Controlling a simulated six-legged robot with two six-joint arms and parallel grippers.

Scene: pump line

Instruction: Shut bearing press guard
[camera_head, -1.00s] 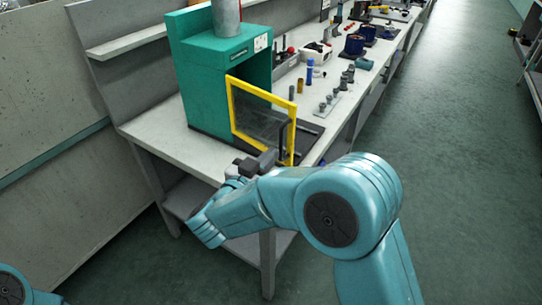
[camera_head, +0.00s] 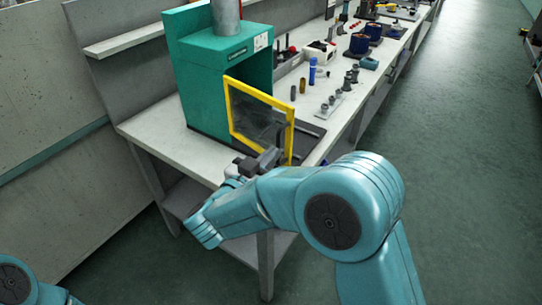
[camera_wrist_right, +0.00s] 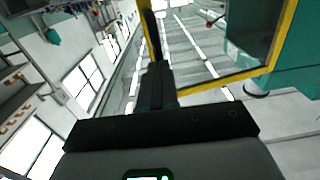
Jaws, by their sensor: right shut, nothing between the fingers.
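The bearing press (camera_head: 205,90) is a green housing on the bench. Its guard (camera_head: 232,100), a clear panel in a yellow frame, stands open, swung out from the front of the press. My right gripper (camera_head: 270,158) is shut and empty at the guard's lower outer corner, on the near side. In the right wrist view, the shut fingers (camera_wrist_right: 158,85) overlap the corner of the yellow frame (camera_wrist_right: 222,82); I cannot tell whether they touch it. My left gripper is out of view; only a bit of my left arm shows at the lower left.
Open floor (camera_head: 450,150) lies to the right of the bench.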

